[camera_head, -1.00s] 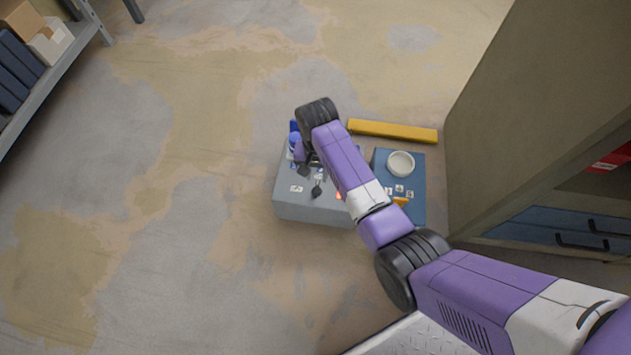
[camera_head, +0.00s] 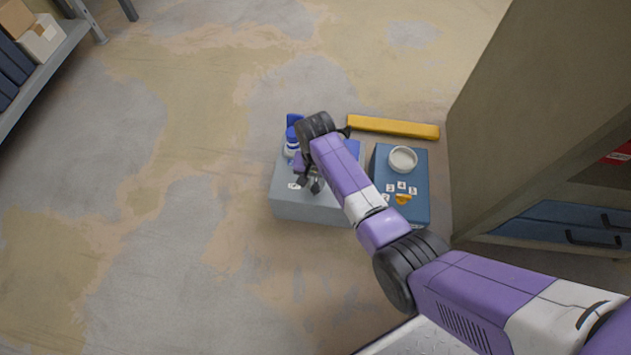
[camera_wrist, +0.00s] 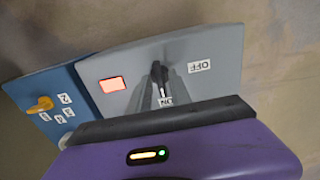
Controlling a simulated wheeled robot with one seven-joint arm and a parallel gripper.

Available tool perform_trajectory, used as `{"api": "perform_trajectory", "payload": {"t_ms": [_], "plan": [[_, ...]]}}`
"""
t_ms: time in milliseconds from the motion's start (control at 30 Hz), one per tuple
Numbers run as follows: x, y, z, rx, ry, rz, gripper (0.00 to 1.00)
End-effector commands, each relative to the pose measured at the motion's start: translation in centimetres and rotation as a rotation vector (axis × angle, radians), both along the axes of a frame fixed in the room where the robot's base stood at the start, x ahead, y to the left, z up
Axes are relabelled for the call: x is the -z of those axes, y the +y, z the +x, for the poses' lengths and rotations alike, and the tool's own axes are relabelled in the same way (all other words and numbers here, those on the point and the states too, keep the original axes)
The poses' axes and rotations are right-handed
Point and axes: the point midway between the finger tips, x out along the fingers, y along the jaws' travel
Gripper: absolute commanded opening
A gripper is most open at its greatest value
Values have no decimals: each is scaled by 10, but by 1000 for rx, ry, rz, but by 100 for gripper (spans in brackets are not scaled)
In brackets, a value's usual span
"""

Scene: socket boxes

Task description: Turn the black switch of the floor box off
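The grey floor box (camera_head: 315,209) stands on the floor under my forearm. In the wrist view its top (camera_wrist: 218,84) shows the black switch (camera_wrist: 158,74), with its lever pointing toward the partly hidden ON label (camera_wrist: 166,102). The OFF label (camera_wrist: 199,66) is to its right, and a red lamp (camera_wrist: 112,84) glows to its left. My gripper (camera_head: 309,184) hangs low over the box, close to the switch. In the head view the dark fingertips and switch are hard to tell apart. Whether they touch, and the finger opening, cannot be made out.
A blue box (camera_head: 415,207) with numbered labels, a yellow knob (camera_head: 403,199) and a white round dish (camera_head: 403,159) stands right of the floor box. A yellow bar (camera_head: 393,127) lies behind. Floor left is clear.

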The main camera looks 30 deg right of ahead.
Motion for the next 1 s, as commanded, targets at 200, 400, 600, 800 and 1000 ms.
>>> {"api": "perform_trajectory", "payload": {"t_ms": [200,400,600,800,1000], "plan": [[0,0,0,0,0,0,0],[-1,0,0,-6,0,0,0],[-2,0,0,-59,0,0,0],[-4,0,0,-183,0,0,0],[-4,-1,0,-365,0,-1,0]]}}
